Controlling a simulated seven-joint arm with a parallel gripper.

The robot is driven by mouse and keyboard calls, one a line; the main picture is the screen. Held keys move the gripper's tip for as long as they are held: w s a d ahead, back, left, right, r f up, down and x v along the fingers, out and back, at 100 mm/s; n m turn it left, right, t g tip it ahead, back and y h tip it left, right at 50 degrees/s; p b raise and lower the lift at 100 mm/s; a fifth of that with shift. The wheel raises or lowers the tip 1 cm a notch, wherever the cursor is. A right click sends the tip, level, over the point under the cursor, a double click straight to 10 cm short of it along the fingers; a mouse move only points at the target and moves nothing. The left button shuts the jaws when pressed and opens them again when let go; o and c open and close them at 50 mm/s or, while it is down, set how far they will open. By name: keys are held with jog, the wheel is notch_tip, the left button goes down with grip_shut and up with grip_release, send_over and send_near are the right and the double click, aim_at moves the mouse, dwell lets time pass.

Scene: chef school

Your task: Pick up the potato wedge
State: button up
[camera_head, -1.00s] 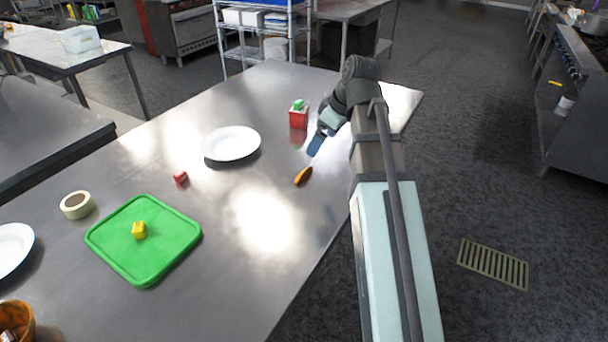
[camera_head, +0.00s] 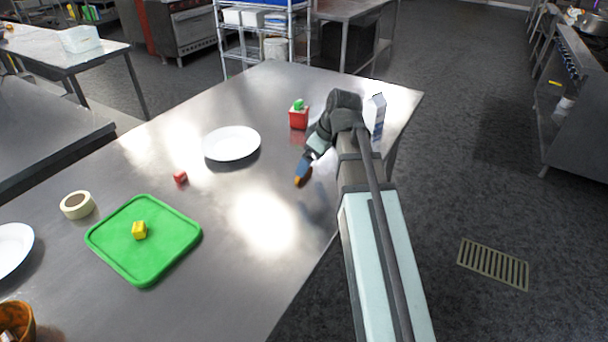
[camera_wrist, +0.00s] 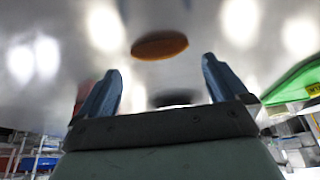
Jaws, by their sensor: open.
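The potato wedge (camera_head: 299,181) is a small orange-brown piece lying on the steel table, in the middle of the head view. In the wrist view the potato wedge (camera_wrist: 159,45) lies beyond the fingertips, roughly centred between them. My gripper (camera_head: 302,168) is just above and beside it in the head view, partly covering it. In the wrist view my gripper (camera_wrist: 157,75) has its two blue fingers spread apart with nothing between them. I cannot tell the exact height of the fingers over the table.
A white plate (camera_head: 232,144) and a red box with a green top (camera_head: 298,118) stand farther back. A small red piece (camera_head: 180,177), a green tray (camera_head: 122,254) with a yellow cube (camera_head: 139,230), and a tape roll (camera_head: 76,205) lie left. A carton (camera_head: 375,116) stands behind my arm.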

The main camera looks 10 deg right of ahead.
aim_at(307, 175)
jog(key=shift+x, duration=2.45)
jog(key=c, duration=0.8)
